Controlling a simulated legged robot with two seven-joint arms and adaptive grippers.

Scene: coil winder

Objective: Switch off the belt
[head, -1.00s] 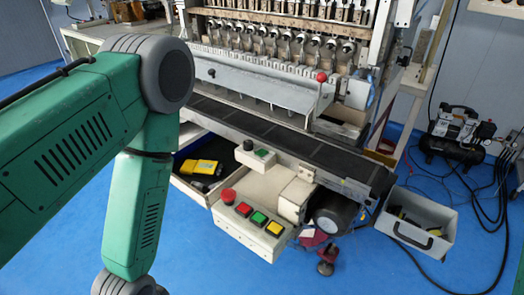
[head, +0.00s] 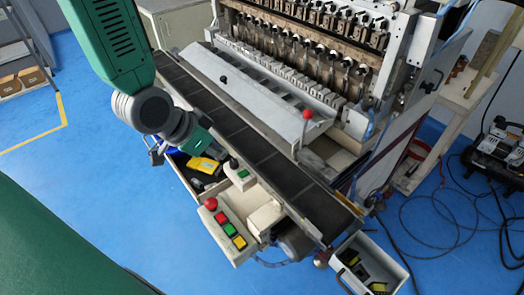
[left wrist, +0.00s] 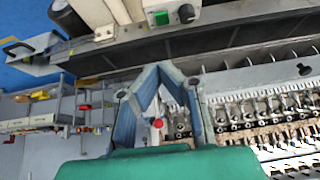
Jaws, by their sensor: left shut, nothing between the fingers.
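The belt (head: 262,152) is a long dark conveyor along the front of the coil winder. A small white control box (head: 243,178) on its front edge carries a green button (head: 242,174) and a black knob (head: 234,163). The box also shows at the top of the left wrist view, with the green button (left wrist: 162,18) and black knob (left wrist: 186,13). My left gripper (head: 222,155) reaches from the upper left, close to the knob. In the left wrist view its fingertips (left wrist: 158,68) meet, empty and apart from the knob in the picture. My right gripper is not in view.
A button panel (head: 227,232) with a red mushroom button and several coloured buttons stands in front. An open drawer with a yellow tool (head: 203,166) lies beneath my left gripper. A red-knobbed lever (head: 307,114) rises behind the belt. A grey bin (head: 385,262) is at lower right.

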